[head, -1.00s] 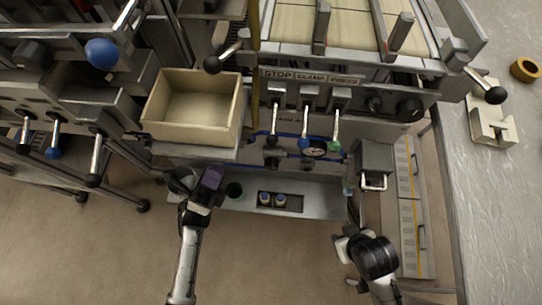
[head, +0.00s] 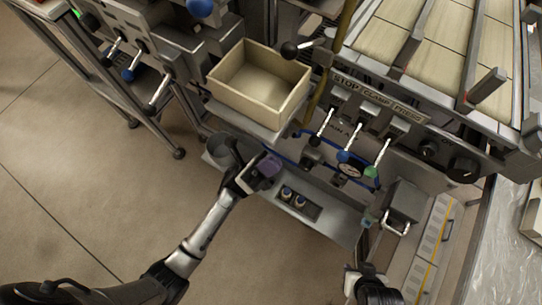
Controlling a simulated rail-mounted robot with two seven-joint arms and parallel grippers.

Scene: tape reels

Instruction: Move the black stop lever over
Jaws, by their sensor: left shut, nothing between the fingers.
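The black stop lever (head: 322,124) hangs from the machine front below the STOP label, its silver rod angled down to a black knob. It is the leftmost of three levers; the blue-knobbed (head: 350,141) and green-knobbed (head: 378,158) levers hang to its right. My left gripper (head: 266,168) is shut and empty, lower left of the black knob and apart from it. My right gripper (head: 360,274) is low in the picture, below the machine's lower shelf; its fingers are too unclear to tell open from shut.
A beige open bin (head: 262,88) stands on a ledge left of the levers. A separate black-knobbed lever (head: 290,50) sticks out above it. A grey box with a handle (head: 405,203) is right of the levers. Open floor lies at the left.

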